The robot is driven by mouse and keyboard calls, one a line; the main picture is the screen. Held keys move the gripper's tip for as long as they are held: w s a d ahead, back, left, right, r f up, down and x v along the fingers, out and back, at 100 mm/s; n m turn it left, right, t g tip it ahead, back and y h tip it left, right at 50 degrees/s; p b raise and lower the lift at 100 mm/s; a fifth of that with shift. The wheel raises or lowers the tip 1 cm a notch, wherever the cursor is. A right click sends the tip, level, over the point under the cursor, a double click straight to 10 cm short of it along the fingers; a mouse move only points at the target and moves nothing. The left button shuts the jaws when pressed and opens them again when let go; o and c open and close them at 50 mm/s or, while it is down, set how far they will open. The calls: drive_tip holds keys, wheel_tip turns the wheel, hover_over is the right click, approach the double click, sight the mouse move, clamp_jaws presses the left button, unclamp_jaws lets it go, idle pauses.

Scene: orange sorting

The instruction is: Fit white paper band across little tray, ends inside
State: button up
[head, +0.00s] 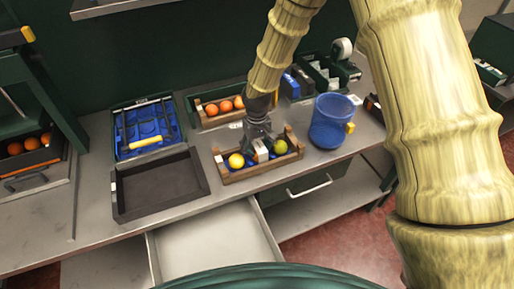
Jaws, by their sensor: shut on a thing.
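The little wooden tray (262,171) sits near the front edge of the bench. It holds a yellow fruit (236,160) at the left, a yellow-green fruit (280,146) at the right and blue pieces between and beside them. My gripper (259,145) points down over the tray's middle and is shut on the white paper band (262,147). Only a small white patch of the band shows at the fingers. I cannot tell whether its ends are inside the tray walls.
A second wooden tray with oranges (205,122) stands behind. A blue bucket (331,121) is at the right. An empty dark tray (158,187) and a blue-lined tool box (146,124) are at the left. An open drawer (215,248) juts out below the bench.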

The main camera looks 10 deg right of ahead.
drive_tip(key=shift+s+f, duration=0.1)
drive_tip(key=shift+f, duration=0.05)
drive_tip(key=o, duration=1.3)
drive_tip(key=shift+w, duration=0.2)
drive_tip(key=shift+r, duration=0.2)
drive_tip(key=shift+r+p, duration=2.6)
drive_tip(key=shift+r, duration=1.3)
